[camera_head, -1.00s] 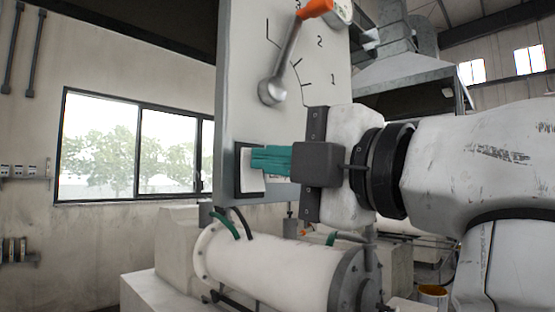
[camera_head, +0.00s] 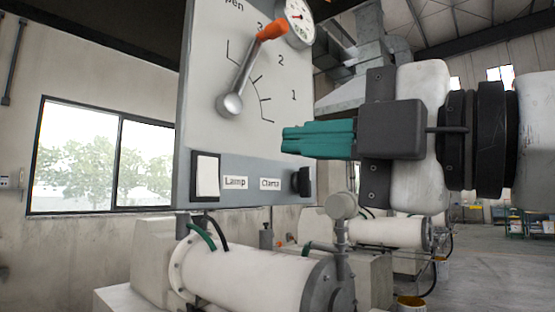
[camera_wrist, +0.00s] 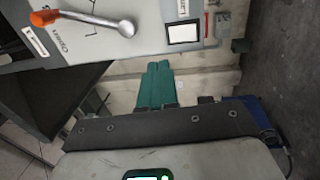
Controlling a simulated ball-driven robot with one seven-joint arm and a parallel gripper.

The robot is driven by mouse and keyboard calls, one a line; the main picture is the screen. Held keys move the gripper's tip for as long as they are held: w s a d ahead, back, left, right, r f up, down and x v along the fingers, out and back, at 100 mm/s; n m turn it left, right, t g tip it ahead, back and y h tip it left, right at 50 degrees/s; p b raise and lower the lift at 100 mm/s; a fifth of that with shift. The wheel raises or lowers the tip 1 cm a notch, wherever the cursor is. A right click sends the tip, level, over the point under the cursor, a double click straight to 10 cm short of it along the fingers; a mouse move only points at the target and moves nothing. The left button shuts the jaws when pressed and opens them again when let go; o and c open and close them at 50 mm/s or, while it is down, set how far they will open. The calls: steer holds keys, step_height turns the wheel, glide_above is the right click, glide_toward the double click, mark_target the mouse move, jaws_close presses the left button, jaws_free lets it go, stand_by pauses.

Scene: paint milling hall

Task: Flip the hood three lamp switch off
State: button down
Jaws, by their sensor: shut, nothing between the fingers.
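The lamp switch (camera_head: 207,177) is a white rocker in a black frame at the panel's lower left, beside a label reading "Lamp". In the wrist view the white rocker (camera_wrist: 184,34) shows beyond the fingertips. I cannot tell surely which way it is tipped. My gripper (camera_head: 284,138) has teal fingers, closed together and empty. In the head view it is to the right of the switch and a little higher, apart from it. The fingers also show in the wrist view (camera_wrist: 158,68).
The grey panel (camera_head: 205,110) carries a lever with an orange grip (camera_head: 272,31), a round gauge (camera_head: 299,18) and a black knob (camera_head: 300,182). A white cylindrical machine (camera_head: 250,275) lies below. Open floor (camera_head: 490,270) is at the right.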

steer(key=shift+s+d+r, duration=0.15)
steer(key=shift+s+d, duration=0.5)
steer(key=shift+d, duration=0.2)
